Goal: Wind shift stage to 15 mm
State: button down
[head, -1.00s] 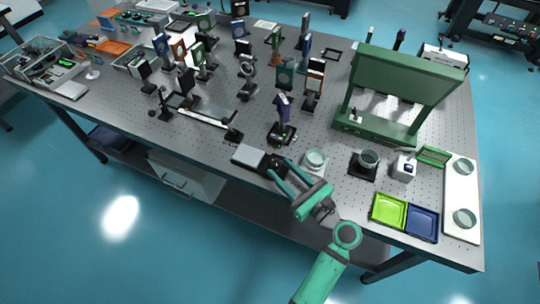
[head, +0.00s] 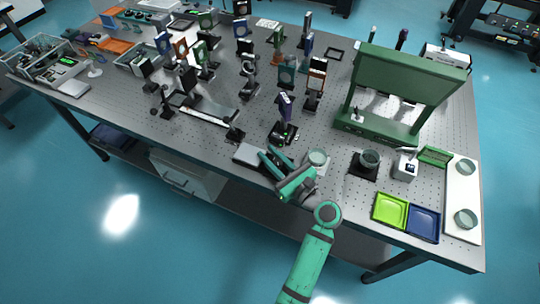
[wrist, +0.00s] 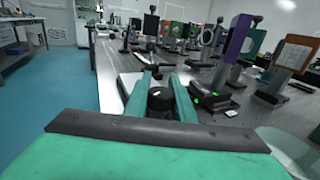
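My gripper (head: 267,153) is at the table's front edge, and its two teal fingers also show in the wrist view (wrist: 160,80). The fingers are apart, with a round black knob (wrist: 159,99) between them. I cannot tell whether they touch it. A flat grey-topped unit (head: 246,153) lies just left of the fingers. Just behind is a black stage (head: 283,133) with green lights, carrying an upright purple plate (head: 285,106); the plate also shows in the wrist view (wrist: 238,38). I cannot tell which unit the knob belongs to, and no mm reading is legible.
A glass dish (head: 317,158) stands close to the right of my gripper. Further right are a dark dish stand (head: 365,165), a small white device (head: 405,166), a lime tray (head: 391,209) and a blue tray (head: 423,222). A green frame (head: 410,75) stands behind. Optics mounts crowd the back left.

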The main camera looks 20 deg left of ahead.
jog(key=c, duration=2.5)
grip_release()
jog(key=shift+t, duration=0.3)
jog(key=shift+c, duration=0.2)
jog(key=m+t+h, duration=0.2)
jog(key=t, duration=0.1)
jog(key=m+t+h, duration=0.1)
jog(key=m+h, duration=0.1)
jog(key=shift+w+d+t, duration=0.3)
jog(key=shift+w+d, duration=0.05)
jog(key=shift+w, duration=0.05)
jog(key=shift+w+d+m+t+h, duration=0.15)
jog(key=shift+d+m+t+h, duration=0.1)
jog(key=shift+m+t+h, duration=0.55)
jog(key=shift+w+d+m+t+h, duration=0.15)
jog(key=shift+d+m+t+h, duration=0.2)
jog(key=shift+m+h, duration=0.7)
jog(key=shift+w+d+m+t+h, duration=0.15)
jog(key=shift+m+t+h, duration=0.45)
jog(key=shift+h, duration=0.65)
jog(key=shift+w+d+f+m+t+h, duration=0.1)
jog(key=shift+d+m+t+h, duration=0.1)
jog(key=shift+m+h, duration=0.5)
jog(key=shift+d+m+t+h, duration=0.15)
jog(key=shift+m+h, duration=0.2)
jog(key=shift+h, duration=0.65)
jog(key=shift+m+h, duration=0.5)
jog(key=shift+h, duration=0.3)
